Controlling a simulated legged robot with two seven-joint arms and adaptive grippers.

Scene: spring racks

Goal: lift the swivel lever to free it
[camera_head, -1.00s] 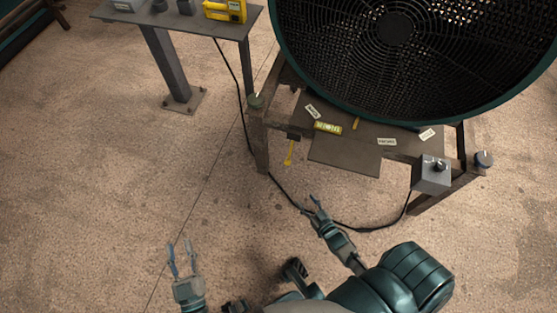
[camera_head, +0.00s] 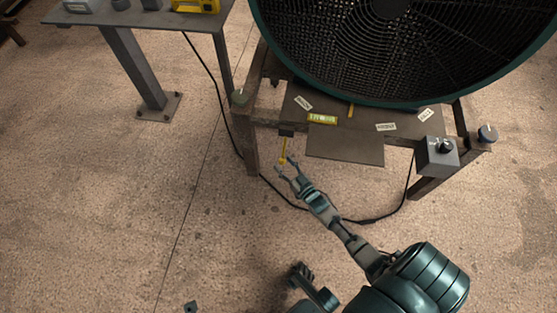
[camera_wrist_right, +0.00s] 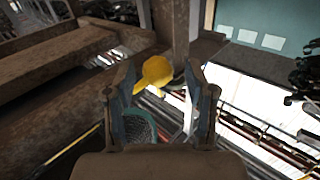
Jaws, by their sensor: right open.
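The yellow swivel lever (camera_head: 283,150) hangs down from a dark bracket under the left front of the fan's stand. My right gripper (camera_head: 287,166) is open at its lower end. In the right wrist view, the lever's rounded yellow end (camera_wrist_right: 157,72) shows at the mouth of the open right gripper (camera_wrist_right: 168,92), between the fingertips. I cannot tell whether the fingers touch it.
The large round fan (camera_head: 390,45) sits on the rusty stand, whose left leg (camera_head: 246,140) is close to my right gripper. A grey switch box (camera_head: 437,156) is at the stand's right. A black cable runs along the floor. A side table (camera_head: 90,20) stands at upper left.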

